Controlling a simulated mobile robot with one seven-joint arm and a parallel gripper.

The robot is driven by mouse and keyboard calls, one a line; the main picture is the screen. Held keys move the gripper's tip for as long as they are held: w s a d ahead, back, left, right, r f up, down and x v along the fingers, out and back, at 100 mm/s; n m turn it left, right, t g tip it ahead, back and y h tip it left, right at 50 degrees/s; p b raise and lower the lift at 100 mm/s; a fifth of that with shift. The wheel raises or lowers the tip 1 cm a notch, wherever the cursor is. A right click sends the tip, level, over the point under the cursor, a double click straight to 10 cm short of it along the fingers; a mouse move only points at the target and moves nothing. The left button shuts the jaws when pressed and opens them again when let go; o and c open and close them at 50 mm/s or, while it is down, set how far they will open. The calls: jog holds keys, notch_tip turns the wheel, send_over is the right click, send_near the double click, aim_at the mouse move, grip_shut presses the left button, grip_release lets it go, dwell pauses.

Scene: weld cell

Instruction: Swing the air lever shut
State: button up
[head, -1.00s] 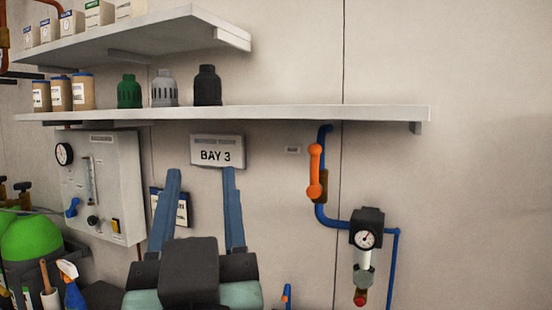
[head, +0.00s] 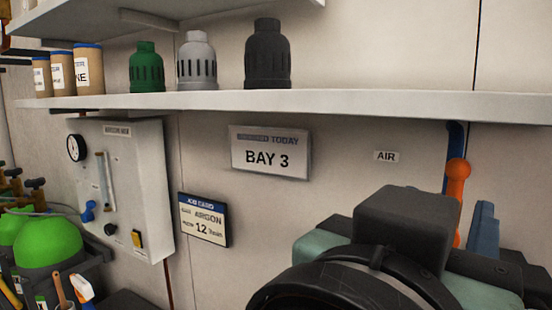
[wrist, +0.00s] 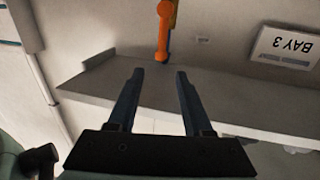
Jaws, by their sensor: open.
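The air lever (head: 457,188) is an orange handle with a rounded end. It stands roughly upright along the blue pipe (head: 455,137), right of the AIR label. My arm hides its lower part in the head view. In the wrist view, which is upside down, the lever (wrist: 163,35) hangs from the top edge, in line with the gap between my fingertips and apparently beyond them. My gripper (wrist: 160,72) is open and empty. In the head view only one blue finger (head: 485,230) shows clearly, to the right of the lever; the other is hidden.
The BAY 3 sign (head: 269,153), AIR label (head: 386,156), argon card (head: 205,220) and gauge panel (head: 135,180) are on the wall to the left.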

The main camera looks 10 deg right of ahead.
aim_at(456, 176)
jog(key=p+x, duration=0.7)
jog(key=x, duration=0.5)
jog(key=shift+w+d, duration=0.25)
jog(key=shift+w, duration=0.1)
grip_shut()
dwell(1.0)
